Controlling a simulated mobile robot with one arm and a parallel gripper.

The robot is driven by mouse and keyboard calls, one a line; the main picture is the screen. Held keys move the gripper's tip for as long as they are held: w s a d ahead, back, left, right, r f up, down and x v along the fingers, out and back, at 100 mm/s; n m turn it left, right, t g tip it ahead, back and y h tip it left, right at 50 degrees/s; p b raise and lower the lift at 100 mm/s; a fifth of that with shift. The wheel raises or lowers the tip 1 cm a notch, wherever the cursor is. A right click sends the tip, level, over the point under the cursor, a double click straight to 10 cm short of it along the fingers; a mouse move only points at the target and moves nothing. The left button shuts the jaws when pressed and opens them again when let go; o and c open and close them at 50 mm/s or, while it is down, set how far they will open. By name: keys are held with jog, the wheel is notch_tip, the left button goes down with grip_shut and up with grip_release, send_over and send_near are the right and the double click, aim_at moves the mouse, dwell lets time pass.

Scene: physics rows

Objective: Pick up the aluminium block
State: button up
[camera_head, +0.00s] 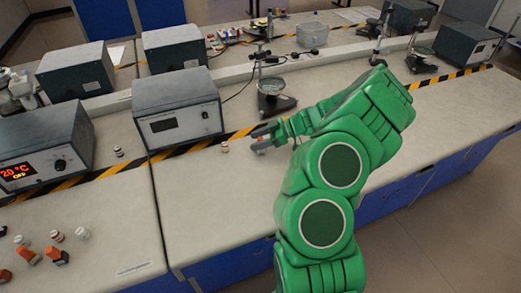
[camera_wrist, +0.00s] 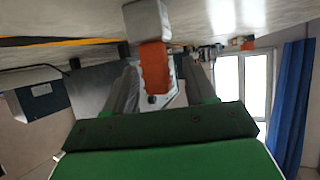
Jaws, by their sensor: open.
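My gripper (camera_head: 262,135) is low over the middle bench, its fingers pointing left. In the wrist view my gripper (camera_wrist: 158,68) is open, with one finger on each side of an orange piece (camera_wrist: 154,62). A light grey block (camera_wrist: 147,18), which looks like the aluminium block, adjoins the orange piece at the top of that view. Whether the fingers touch the orange piece cannot be told. In the head view only a small orange-red bit (camera_head: 262,142) shows by the fingers; the grey block is hard to make out there.
A small pale cylinder (camera_head: 225,147) stands just left of my gripper. A grey instrument box (camera_head: 178,108) and a dark-based stand (camera_head: 273,100) are behind. Orange-and-grey pieces (camera_head: 56,256) and small cylinders (camera_head: 82,233) stand on the left bench.

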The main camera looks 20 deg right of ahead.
jog(key=shift+w+a+f, duration=0.15)
jog(key=shift+a+f, duration=0.05)
jog(key=shift+a, duration=0.2)
grip_shut()
